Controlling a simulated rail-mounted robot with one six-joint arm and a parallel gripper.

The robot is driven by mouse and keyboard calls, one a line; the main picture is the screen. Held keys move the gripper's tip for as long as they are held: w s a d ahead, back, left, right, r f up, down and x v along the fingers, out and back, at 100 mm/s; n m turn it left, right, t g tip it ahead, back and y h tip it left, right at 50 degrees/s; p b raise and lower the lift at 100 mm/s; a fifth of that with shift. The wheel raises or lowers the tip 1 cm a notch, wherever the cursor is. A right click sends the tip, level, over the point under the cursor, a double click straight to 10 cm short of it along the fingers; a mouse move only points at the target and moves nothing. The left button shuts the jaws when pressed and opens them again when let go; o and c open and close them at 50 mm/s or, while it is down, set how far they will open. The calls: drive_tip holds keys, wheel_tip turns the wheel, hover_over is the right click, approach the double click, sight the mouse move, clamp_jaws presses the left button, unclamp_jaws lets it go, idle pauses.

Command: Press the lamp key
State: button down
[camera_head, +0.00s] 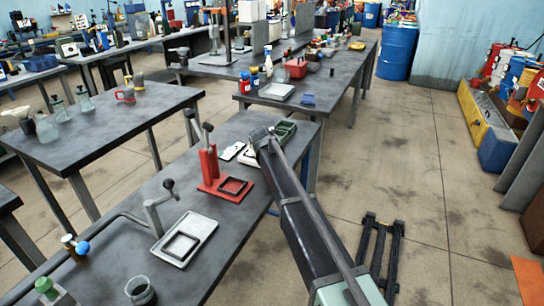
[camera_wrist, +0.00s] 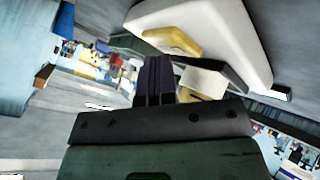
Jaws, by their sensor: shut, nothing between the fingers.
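My gripper (camera_wrist: 157,62) is shut, with its two dark fingers together and nothing between them. In the head view, its end (camera_head: 262,138) is over the far part of the nearest dark table. Just beyond the fingertips in the wrist view is a pale device (camera_wrist: 245,40) with rounded corners. It carries a yellow bar (camera_wrist: 172,40) and a white block (camera_wrist: 203,82) with a dark edge; my fingers partly hide this area. I cannot tell which part is the lamp key, or whether the fingertips touch it. In the head view my arm mostly hides the device.
A red stand (camera_head: 208,165) with a lever is left of my gripper. Nearer are a grey lever post (camera_head: 153,215), a pale tray (camera_head: 165,254) and a glass jar (camera_head: 140,291). A green-grey box (camera_head: 285,131) is close on the right. The floor right of the table is mostly free.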

drive_tip(key=shift+r+p, duration=0.35)
drive_tip(key=shift+r, duration=0.05)
wheel_tip(320, 180, up, 6)
drive_tip(key=p, duration=0.6)
